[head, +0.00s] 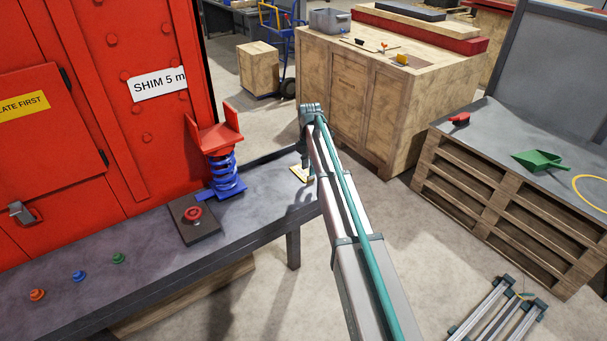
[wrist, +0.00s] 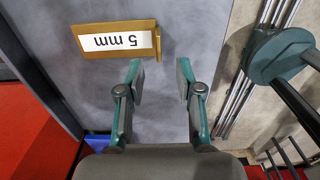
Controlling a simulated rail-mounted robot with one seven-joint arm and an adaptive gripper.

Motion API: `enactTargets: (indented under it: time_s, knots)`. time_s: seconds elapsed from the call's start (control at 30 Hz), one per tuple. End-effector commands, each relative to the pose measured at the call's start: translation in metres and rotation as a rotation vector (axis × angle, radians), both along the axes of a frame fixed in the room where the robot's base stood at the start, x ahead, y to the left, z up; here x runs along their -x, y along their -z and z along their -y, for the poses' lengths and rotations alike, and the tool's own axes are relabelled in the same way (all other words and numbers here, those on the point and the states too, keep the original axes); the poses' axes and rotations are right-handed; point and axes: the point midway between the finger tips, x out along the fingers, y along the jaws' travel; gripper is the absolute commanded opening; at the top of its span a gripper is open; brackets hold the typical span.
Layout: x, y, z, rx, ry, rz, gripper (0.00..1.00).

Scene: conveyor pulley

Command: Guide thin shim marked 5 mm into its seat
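The thin shim (wrist: 112,39) is a brass-coloured plate with a white label reading "5 mm", upside down in the wrist view. A short upright tab stands at its right end. It lies flat on the grey bench; in the head view only a small yellow piece of the shim (head: 297,172) shows beside my gripper (head: 308,168). My gripper (wrist: 160,72) is open, with nothing between its fingers, and the shim is ahead of the fingertips, towards the left. A red U-shaped bracket (head: 216,138) sits on a blue spring; I cannot tell whether it is the seat.
A red cabinet (head: 108,165) with a "SHIM 5 m" sign stands behind the bench (head: 150,268). A wooden cabinet (head: 340,95) and a pallet table (head: 500,200) stand beyond.

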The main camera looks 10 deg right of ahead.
Motion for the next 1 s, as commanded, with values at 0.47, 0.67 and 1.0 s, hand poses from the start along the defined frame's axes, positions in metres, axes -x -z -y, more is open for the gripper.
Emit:
enactTargets:
  time_s: [0.47,0.67,1.0]
  knots:
    - [-0.001,0.047,0.001,0.0,0.0,0.0,0.35]
    - [-0.002,0.051,0.001,0.0,0.0,0.001,0.35]
    - [-0.002,0.051,0.0,0.0,0.0,0.001,0.0]
